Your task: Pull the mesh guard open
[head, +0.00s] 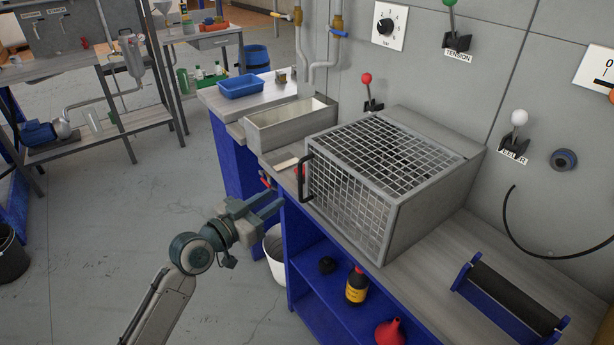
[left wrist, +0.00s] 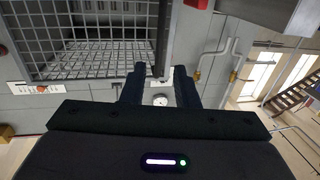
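The mesh guard (head: 352,205) is a grey wire-grid cover on the front and top of a metal box on the workbench. It looks closed. Its black bar handle (head: 304,178) stands upright at the left edge of the front mesh. My left gripper (head: 271,205) is below and left of the handle, in front of the bench, apart from it. Its fingers (left wrist: 160,88) are spread with nothing seen between them. In the left wrist view the mesh guard (left wrist: 88,38) fills the upper left, with a dark bar beyond the fingers. My right gripper is not in view.
The bench's blue frame (head: 296,262) and lower shelf hold a dark bottle (head: 356,286) and a red funnel (head: 390,332). A white bucket (head: 273,252) stands below the bench. A metal tray (head: 290,122) and a red-knobbed lever (head: 368,92) are behind the handle.

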